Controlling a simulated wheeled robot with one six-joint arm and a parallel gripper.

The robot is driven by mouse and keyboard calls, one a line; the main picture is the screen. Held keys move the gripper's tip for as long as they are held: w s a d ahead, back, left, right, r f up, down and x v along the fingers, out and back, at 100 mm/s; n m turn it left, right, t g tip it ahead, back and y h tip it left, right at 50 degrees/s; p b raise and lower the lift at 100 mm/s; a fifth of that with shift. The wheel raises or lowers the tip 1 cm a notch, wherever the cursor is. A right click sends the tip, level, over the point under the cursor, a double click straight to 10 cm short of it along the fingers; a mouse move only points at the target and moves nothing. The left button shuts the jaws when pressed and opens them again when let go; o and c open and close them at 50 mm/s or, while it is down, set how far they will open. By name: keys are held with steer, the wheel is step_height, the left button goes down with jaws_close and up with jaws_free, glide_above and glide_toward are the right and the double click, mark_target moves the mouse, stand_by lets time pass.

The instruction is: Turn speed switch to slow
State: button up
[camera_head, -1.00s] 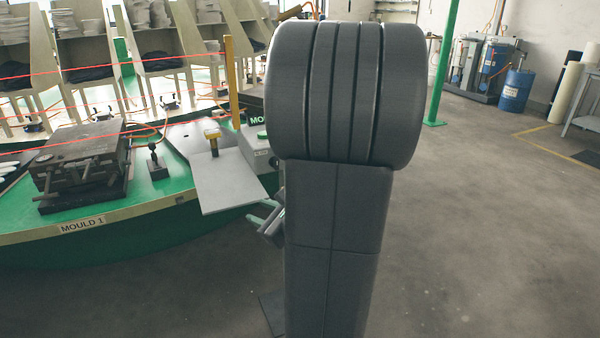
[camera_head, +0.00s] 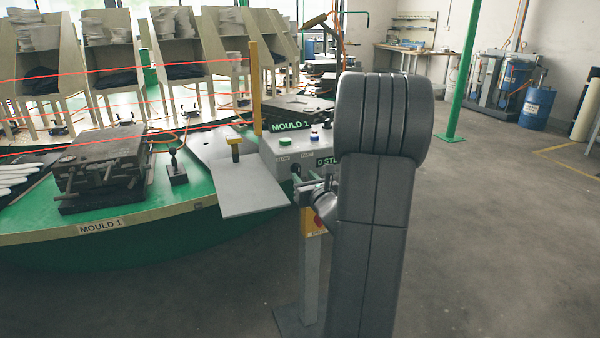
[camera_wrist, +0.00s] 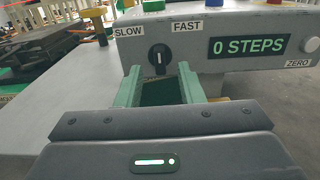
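The speed switch (camera_wrist: 159,59) is a black round knob on the front of the grey control box (camera_wrist: 226,70). Its white mark stands close to upright, between the SLOW label (camera_wrist: 129,31) on the left and the FAST label (camera_wrist: 187,27) on the right. My gripper (camera_wrist: 161,80) is open, its two green fingers apart, with the knob seen between and just beyond the tips. I see no contact with the knob. In the head view my gripper (camera_head: 303,190) is in front of the control box (camera_head: 280,160), partly hidden by my arm.
The display (camera_wrist: 249,46) reads 0 STEPS, with a ZERO button (camera_wrist: 311,44) beside it. A grey plate (camera_head: 240,183) juts out left of the box. A mould (camera_head: 102,165) sits on the green carousel (camera_head: 160,240). Open floor lies to the right.

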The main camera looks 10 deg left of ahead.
mark_target(299, 171)
steer(key=shift+x, duration=2.15)
steer(key=shift+c, duration=0.4)
steer(key=c, duration=0.5)
steer(key=shift+c, duration=0.2)
